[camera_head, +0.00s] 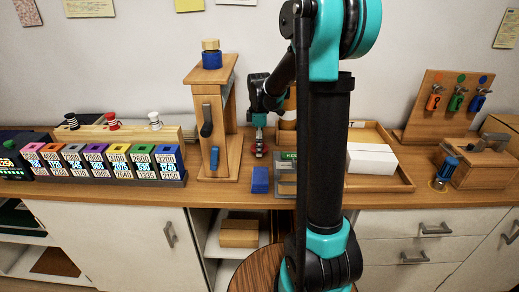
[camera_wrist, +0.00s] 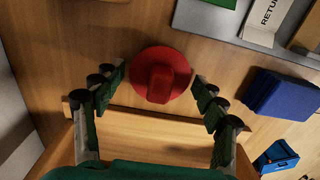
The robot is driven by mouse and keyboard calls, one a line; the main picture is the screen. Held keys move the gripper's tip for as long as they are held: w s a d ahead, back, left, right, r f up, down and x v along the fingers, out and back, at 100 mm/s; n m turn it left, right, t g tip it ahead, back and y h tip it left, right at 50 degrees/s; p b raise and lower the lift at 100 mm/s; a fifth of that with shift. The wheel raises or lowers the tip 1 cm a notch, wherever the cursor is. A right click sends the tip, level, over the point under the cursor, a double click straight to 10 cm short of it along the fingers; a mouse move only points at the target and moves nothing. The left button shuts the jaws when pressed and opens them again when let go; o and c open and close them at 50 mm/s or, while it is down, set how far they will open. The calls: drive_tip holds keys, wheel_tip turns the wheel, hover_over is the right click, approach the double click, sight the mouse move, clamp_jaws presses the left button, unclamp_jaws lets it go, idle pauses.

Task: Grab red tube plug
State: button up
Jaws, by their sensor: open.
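The red plug (camera_wrist: 160,62) has a round disc base and a raised grip. My gripper (camera_wrist: 159,88) is open and empty. Its two fingers lie to the left and right of the plug, apart from it. My wrist partly hides the plug in the head view.
A wooden stand (camera_head: 217,125) is close to the left of my gripper. A blue block (camera_head: 260,180) and a grey tray (camera_head: 284,188) lie near the plug. A wooden tray (camera_head: 404,178) with a white box (camera_head: 371,160) is to the right.

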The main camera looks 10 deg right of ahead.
drive_tip(key=c, duration=0.7)
drive_tip(key=shift+r, duration=0.15)
